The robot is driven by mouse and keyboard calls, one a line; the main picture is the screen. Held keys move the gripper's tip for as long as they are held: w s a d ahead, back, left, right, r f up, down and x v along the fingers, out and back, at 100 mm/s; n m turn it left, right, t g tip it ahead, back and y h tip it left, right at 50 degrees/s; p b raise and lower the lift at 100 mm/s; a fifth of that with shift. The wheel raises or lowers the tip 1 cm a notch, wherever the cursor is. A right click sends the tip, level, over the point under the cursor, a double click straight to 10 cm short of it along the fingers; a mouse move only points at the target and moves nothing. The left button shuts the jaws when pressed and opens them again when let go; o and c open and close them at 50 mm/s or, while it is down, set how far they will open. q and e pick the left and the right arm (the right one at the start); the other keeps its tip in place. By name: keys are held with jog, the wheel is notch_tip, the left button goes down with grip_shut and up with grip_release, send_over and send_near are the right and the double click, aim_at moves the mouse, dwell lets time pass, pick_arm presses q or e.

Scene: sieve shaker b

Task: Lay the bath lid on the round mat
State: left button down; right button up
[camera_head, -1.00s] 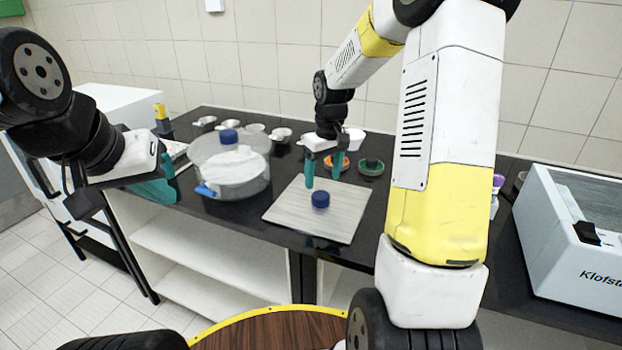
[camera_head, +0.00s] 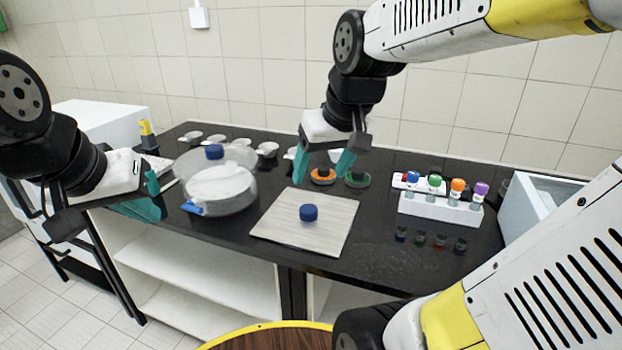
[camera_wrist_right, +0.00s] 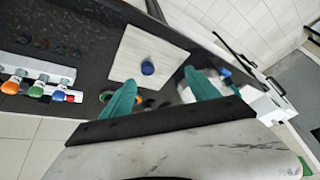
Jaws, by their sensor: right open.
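A clear round bath (camera_head: 222,192) with white contents stands on the black bench, left of centre. I cannot make out a round mat. My right gripper (camera_head: 322,172) is open and empty, above and behind the board. The right wrist view shows the board (camera_wrist_right: 128,52) beyond its teal fingers. My left gripper (camera_head: 160,200) is empty, its fingers apart, left of the bath.
An orange disc (camera_head: 322,177) and a green disc (camera_head: 358,180) lie behind the board. A white rack (camera_head: 440,209) of colour-capped bottles stands to the right. Several small pale dishes (camera_head: 267,150) line the back. The bench's front right is mostly clear.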

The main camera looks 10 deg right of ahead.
jog(key=shift+m+t+y, duration=0.4)
jog(key=shift+m+t, duration=0.1)
jog(key=shift+t, duration=0.1)
jog(key=s, duration=0.4)
jog(key=s+a, duration=0.1)
jog(key=s, duration=0.1)
jog(key=shift+f, duration=0.15)
